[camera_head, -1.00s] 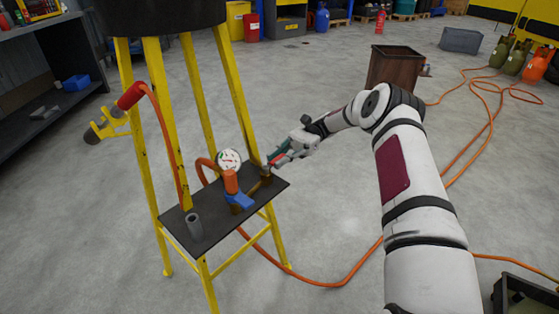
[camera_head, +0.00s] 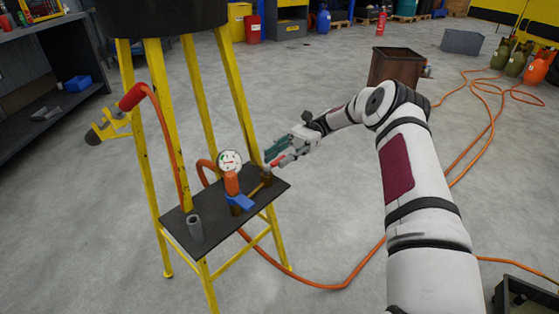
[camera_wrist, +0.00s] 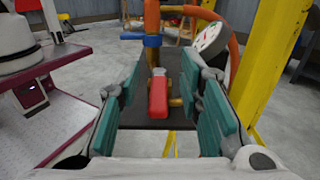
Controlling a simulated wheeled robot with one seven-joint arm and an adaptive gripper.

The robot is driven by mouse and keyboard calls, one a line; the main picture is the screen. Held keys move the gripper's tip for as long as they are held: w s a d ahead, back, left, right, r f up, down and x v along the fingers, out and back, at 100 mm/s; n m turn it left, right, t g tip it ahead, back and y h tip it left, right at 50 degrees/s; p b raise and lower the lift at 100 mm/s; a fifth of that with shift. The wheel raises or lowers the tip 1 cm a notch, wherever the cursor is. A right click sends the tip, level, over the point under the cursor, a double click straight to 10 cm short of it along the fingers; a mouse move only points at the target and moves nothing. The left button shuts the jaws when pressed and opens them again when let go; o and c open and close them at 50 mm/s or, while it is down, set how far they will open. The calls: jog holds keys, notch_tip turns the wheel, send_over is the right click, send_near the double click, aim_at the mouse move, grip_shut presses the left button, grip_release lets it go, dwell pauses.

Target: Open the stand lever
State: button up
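A red-ended lever (camera_wrist: 158,95) on the stand's pipework points toward the wrist camera, between the two teal finger pads. My gripper (camera_wrist: 160,110) is open around it, with gaps visible on both sides. In the head view my gripper (camera_head: 281,156) is at the right side of the small black shelf (camera_head: 210,238). A blue handle (camera_head: 240,200) sits on the pipework below an orange upright part (camera_head: 232,182). It also shows beyond the red lever in the wrist view (camera_wrist: 153,41). A round white gauge (camera_head: 230,160) stands beside it.
Yellow stand legs (camera_head: 230,80) rise close to my gripper. An orange hose (camera_head: 325,287) runs from the stand across the floor. A hose nozzle (camera_head: 105,127) hangs on the left.

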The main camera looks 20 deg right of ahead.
aim_at(279, 159)
notch_tip(279, 159, up, 8)
jog(key=shift+r, duration=0.2)
dwell(0.5)
jog(key=s+a+r+n+t+h, duration=0.1)
jog(key=s+a+r+n+h, duration=0.2)
jog(key=s+a+r+h, duration=0.45)
jog(key=s+a+r+n+t+h, duration=0.1)
jog(key=s+a+r+n+h, duration=0.2)
jog(key=s, duration=0.8)
jog(key=s+d+f+n+t+h, duration=0.2)
jog(key=s+d+n+t+h, duration=0.1)
jog(key=s, duration=0.8)
jog(key=s+d+f+n+t+h, duration=0.2)
jog(key=s+d+f+n+t, duration=0.15)
jog(key=s, duration=0.85)
notch_tip(279, 159, up, 30)
jog(key=t+p, duration=0.4)
jog(key=p, duration=2.4)
jog(key=shift+w+d+r, duration=0.2)
jog(key=shift+w+d, duration=0.1)
jog(key=shift+d, duration=0.15)
